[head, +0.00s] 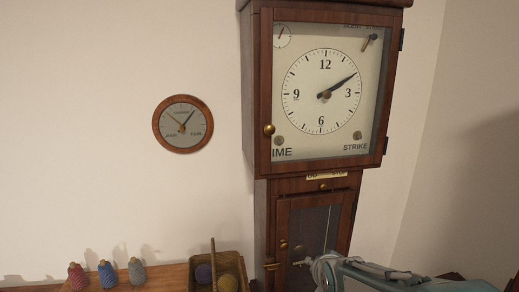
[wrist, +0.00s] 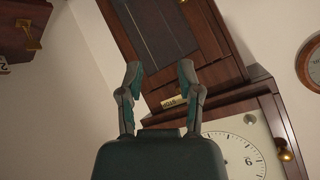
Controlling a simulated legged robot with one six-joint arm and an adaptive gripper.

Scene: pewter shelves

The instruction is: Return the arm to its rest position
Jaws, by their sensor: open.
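My gripper (wrist: 160,72) is open and empty in the wrist view, its two fingers apart with nothing between them. The tall wooden clock's case (wrist: 205,45) is seen beyond the fingers there, and the picture looks turned over. In the head view my gripper (head: 318,266) is at the bottom, in front of the clock's lower door (head: 300,222). My arm reaches in from the bottom right corner. I cannot tell from the head view how far the fingers are from the door.
The clock's dial (head: 321,92) is above my gripper. A round wall gauge (head: 183,124) hangs to the left. At bottom left, a wooden surface (head: 165,275) holds yarn cones (head: 106,274) and a basket (head: 232,258). The wall between gauge and surface is bare.

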